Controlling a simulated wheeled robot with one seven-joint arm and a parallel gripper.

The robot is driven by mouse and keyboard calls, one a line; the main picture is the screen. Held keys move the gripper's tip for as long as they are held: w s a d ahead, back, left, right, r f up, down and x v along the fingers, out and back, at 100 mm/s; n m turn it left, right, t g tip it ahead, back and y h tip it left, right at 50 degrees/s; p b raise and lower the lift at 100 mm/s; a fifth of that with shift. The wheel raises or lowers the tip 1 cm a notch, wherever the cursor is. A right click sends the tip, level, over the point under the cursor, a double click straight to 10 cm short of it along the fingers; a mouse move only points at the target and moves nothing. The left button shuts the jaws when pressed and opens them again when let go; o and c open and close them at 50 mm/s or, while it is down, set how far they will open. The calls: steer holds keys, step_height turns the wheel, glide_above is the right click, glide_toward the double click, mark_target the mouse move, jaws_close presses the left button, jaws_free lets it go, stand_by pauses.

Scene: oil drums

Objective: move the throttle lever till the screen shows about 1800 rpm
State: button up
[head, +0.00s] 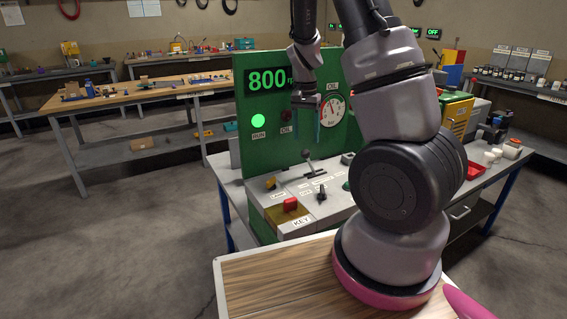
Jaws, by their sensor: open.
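The screen (267,80) on the green panel (247,142) reads 800, with the unit partly cut off behind my arm. A lever with a dark knob (307,155) stands up from the grey sloping console below the panel; it looks like the throttle lever. My gripper (306,118) is open and empty, fingers pointing down. In the picture it hangs above the lever, apart from it and in front of the panel. Its exact distance from the lever is hard to tell.
A green RUN lamp (258,121) is lit; a dark OIL lamp (286,116) and round gauge (332,110) are beside it. The console also has a red control (290,204) and a black knob (321,193). My arm hides the console's right part.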

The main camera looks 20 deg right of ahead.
mark_target(310, 164)
steer(key=shift+a+f, duration=0.1)
steer(key=shift+f, duration=0.25)
steer(key=f, duration=1)
steer(key=shift+s+d+f, duration=0.1)
steer(key=shift+s+d, duration=0.05)
steer(key=shift+d, duration=0.05)
jaws_close()
stand_by(0.8)
